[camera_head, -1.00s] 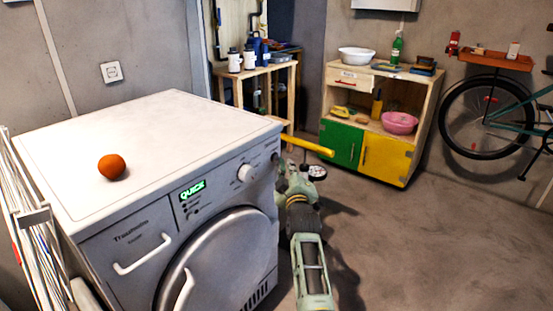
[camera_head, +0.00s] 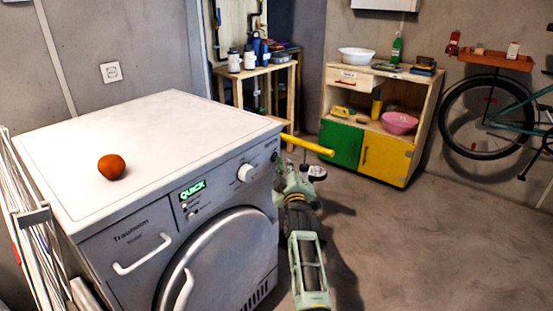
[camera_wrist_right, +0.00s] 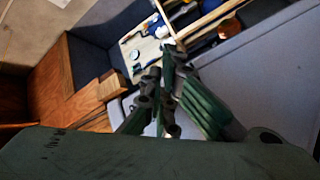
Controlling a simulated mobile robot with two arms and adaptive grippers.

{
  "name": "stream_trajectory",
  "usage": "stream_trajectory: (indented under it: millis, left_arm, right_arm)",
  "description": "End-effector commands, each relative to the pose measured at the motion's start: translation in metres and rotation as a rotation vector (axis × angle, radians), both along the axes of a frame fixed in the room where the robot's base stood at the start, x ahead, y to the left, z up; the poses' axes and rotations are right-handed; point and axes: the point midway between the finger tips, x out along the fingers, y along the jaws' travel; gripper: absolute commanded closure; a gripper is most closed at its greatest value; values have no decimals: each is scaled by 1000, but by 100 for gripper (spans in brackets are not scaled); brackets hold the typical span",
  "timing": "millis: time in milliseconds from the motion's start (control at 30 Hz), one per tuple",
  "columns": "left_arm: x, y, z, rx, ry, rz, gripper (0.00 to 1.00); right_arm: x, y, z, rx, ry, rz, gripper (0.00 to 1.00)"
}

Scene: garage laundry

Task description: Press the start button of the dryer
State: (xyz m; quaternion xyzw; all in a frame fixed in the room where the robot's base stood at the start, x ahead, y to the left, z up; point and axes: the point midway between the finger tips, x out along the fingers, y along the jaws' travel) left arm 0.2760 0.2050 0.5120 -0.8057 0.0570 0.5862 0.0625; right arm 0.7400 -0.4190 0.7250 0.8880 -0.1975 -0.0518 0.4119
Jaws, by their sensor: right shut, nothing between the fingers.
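The white dryer (camera_head: 150,140) stands at the left, its front panel facing me at an angle. The panel has a green lit display (camera_head: 193,190) reading "QUICK" and a round knob (camera_head: 245,173). A small dark round button (camera_head: 274,157) shows at the panel's right end, close to my gripper. My right gripper (camera_head: 281,168) is at the right end of the dryer front. I cannot tell whether it touches the panel. In the wrist view its fingers (camera_wrist_right: 163,98) are together and empty, with a pale grey-blue surface beside them. My left gripper is out of view.
An orange fruit (camera_head: 111,167) lies on the dryer top. A yellow bar (camera_head: 308,145) sticks out behind the dryer's right corner. A drying rack (camera_head: 35,225) stands at the left. A wooden cabinet (camera_head: 350,95) and a bicycle (camera_head: 490,120) are at the back. The floor at right is clear.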

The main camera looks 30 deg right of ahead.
Motion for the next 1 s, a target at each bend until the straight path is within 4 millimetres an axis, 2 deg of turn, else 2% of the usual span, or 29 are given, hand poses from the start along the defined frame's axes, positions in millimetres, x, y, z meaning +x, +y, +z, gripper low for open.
stream_trajectory:
  millis: [300, 767, 1000]
  left_arm:
    - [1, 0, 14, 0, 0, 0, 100]
    - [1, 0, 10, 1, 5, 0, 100]
    - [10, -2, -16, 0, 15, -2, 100]
  right_arm:
    - [-13, -5, 2, -2, 1, 1, 100]
    - [-17, -7, 1, -1, 0, 0, 100]
    - [-25, -10, 1, -2, 1, 0, 100]
